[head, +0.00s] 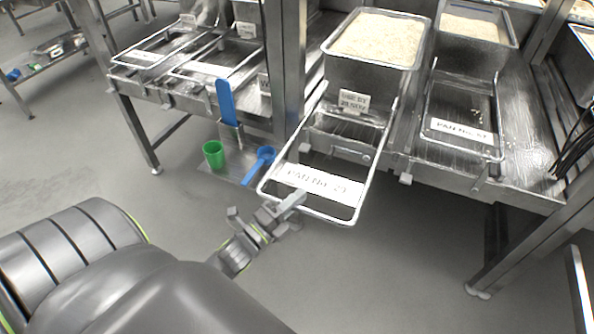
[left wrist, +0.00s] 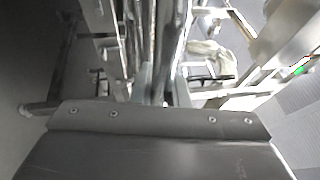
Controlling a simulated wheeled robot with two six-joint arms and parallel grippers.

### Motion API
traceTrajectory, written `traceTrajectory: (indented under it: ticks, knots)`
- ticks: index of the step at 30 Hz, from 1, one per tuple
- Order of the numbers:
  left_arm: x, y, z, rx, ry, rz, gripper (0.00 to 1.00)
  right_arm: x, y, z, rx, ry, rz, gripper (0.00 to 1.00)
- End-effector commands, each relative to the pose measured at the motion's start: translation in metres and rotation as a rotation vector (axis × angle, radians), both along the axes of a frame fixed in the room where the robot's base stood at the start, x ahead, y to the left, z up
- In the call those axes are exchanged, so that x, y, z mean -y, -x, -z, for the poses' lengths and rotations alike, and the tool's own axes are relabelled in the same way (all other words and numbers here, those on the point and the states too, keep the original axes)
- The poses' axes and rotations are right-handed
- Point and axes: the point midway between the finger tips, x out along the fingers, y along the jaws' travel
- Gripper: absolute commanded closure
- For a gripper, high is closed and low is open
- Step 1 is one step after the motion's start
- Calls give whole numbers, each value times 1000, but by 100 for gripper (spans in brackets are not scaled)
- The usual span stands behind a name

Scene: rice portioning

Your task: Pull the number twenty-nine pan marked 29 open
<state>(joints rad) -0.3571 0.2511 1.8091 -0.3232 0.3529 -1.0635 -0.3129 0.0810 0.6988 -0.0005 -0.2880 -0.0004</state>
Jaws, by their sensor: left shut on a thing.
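The pan marked 29 (head: 345,75) is a steel pan of pale rice in the middle of the head view. Its wire frame handle (head: 369,180) reaches forward past the bench edge and carries a white label (head: 318,185) reading "PAN No. 29". My left gripper (head: 291,204) is at the front left part of this frame and is shut on the handle. In the left wrist view, a metal bar (left wrist: 168,60) runs up from between the fingers, close and blurred. My right gripper is not in view.
To the right stands another pan (head: 477,47) with a labelled frame (head: 462,132). Empty wire frames (head: 165,52) lie on the left bench. The grey floor in front is clear.

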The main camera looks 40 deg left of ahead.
Motion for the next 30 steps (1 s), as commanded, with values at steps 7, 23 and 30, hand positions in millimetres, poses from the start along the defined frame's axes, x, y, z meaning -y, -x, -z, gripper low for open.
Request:
traceTrajectory:
  ticks: [7, 23, 30]
  knots:
    - [0, 0, 1, -2, -1, 0, 76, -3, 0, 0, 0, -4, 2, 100]
    - [0, 2, 1, 0, -1, 1, 64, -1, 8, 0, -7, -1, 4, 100]
    - [-5, 32, 9, -4, -2, 0, 64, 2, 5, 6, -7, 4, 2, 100]
